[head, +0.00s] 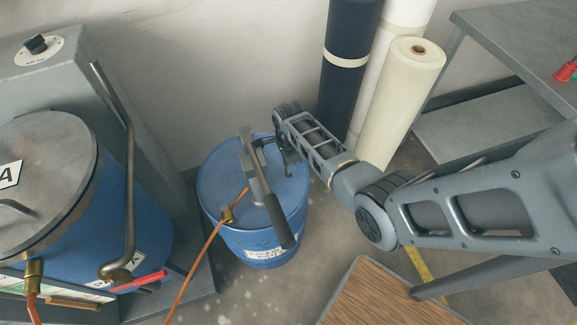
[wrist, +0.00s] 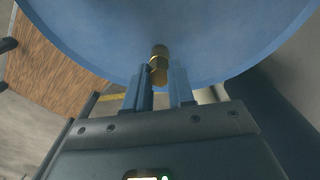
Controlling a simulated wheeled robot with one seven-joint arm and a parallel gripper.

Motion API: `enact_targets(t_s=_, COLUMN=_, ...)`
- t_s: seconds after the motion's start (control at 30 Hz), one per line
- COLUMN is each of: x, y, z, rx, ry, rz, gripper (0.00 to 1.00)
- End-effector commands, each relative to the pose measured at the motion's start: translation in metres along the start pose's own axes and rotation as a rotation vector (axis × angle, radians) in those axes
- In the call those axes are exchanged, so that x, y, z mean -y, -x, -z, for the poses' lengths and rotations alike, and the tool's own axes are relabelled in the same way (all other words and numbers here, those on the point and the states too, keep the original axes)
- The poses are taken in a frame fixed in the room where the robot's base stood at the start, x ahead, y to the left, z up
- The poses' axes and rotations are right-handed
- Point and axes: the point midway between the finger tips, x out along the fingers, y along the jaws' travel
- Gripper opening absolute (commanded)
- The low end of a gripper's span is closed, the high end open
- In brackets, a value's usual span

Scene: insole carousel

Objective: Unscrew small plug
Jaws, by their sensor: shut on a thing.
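The small plug (wrist: 159,56) is a short brass cylinder with a brighter ring, seen in the wrist view against the blue drum. My gripper (wrist: 160,78) has its two fingers on either side of the plug's near end and is shut on it. In the head view, my gripper (head: 287,153) reaches the far right part of the top of the blue drum (head: 270,235). The plug is hidden there behind my gripper and the grey lever tool. I cannot tell how far the plug sits in its hole.
A grey lever tool with a black handle (head: 280,222) lies over the drum top, close to my gripper. Rolls (head: 400,95) stand behind; a wooden board (head: 385,295) lies at the front right.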

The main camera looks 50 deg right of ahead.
Motion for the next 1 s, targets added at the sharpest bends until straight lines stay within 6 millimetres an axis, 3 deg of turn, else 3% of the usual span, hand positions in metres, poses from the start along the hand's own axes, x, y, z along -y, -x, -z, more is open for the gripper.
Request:
enact_targets(t_s=0.03, x=-0.0033, y=0.0001, z=-0.0078, rx=0.003, ry=-2.612, rz=0.015, gripper=0.0)
enact_targets(t_s=0.2, x=-0.0033, y=0.0005, z=-0.0078, rx=0.003, ry=-2.611, rz=0.015, gripper=0.0)
enact_targets(t_s=0.23, x=-0.0033, y=0.0005, z=-0.0078, rx=0.003, ry=-2.611, rz=0.015, gripper=0.24)
enact_targets(t_s=0.53, x=-0.0061, y=0.0011, z=-0.0092, rx=-0.013, ry=-2.613, rz=0.002, gripper=0.53)
enact_targets(t_s=1.0, x=-0.0028, y=0.0003, z=-0.0064, rx=-0.004, ry=-2.63, rz=0.003, gripper=0.51)
